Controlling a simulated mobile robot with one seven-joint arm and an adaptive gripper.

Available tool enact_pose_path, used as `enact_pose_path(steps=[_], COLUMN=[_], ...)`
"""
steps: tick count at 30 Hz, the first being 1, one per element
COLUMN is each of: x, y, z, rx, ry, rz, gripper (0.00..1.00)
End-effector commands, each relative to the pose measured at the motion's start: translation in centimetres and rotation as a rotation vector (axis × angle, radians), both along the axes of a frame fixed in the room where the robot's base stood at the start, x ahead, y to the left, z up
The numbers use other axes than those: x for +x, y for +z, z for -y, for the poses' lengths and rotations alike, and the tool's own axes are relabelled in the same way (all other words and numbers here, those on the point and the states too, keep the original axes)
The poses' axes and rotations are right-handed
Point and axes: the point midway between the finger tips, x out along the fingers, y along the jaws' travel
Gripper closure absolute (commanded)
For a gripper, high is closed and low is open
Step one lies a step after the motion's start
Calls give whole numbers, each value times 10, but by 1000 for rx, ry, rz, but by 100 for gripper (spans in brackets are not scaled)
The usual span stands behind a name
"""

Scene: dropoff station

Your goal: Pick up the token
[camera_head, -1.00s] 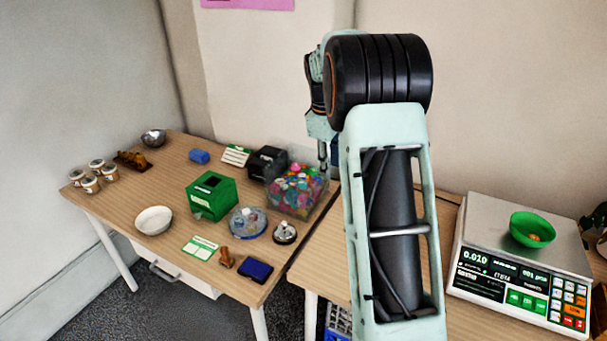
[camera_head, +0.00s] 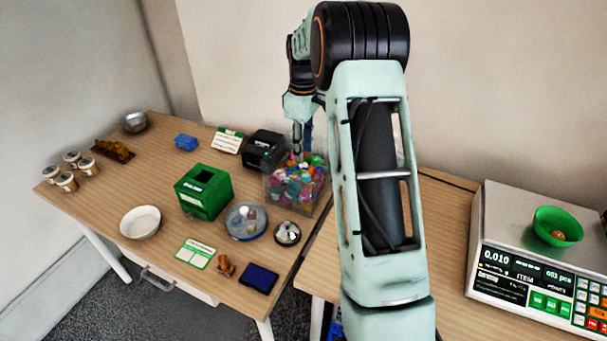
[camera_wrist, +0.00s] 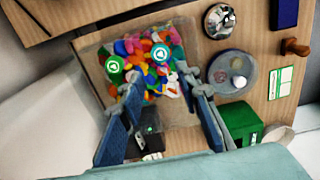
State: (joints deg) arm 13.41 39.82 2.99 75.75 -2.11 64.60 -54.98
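A clear bin (camera_head: 297,207) full of colourful pieces stands at the right end of the left table. In the wrist view the bin (camera_wrist: 178,114) lies below my gripper. Two round tokens with white-ringed faces stand out on the pile: a green token (camera_wrist: 114,65) and a teal token (camera_wrist: 160,52). My gripper (camera_wrist: 161,78) is open, its two blue-grey fingers spread over the pile with colourful pieces visible between them. In the head view my gripper (camera_head: 298,152) is at the bin's top, partly hidden by my arm. I cannot tell whether the fingertips touch any piece.
A green box (camera_head: 204,192), a round clear dish (camera_head: 246,222) and a bell (camera_head: 287,233) stand close to the bin. A black device (camera_head: 264,150) is behind it. A scale (camera_head: 500,222) with a green bowl (camera_head: 556,226) is on the right table.

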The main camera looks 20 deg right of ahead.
Motion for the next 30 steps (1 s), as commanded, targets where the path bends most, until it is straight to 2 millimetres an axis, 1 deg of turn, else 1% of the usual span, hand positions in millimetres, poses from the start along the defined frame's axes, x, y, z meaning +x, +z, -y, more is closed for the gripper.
enact_pose_path(steps=[1, 3, 11, 15, 18, 21, 28, 30], x=[-1, 0, -2, -6, -5, -5, -4, -4], y=[-9, -19, -40, -63, -75, -81, -82, -82], z=[0, 0, 0, 1, 1, 1, 1, 1], rx=[1, 0, 0, 0, 1, 0, -1, -1], ry=[0, 0, 0, 0, 0, 0, 0, 0], rz=[-2, -1, -1, -3, -1, 1, 2, 2], gripper=[69, 69, 69, 69, 69, 69, 69, 77])
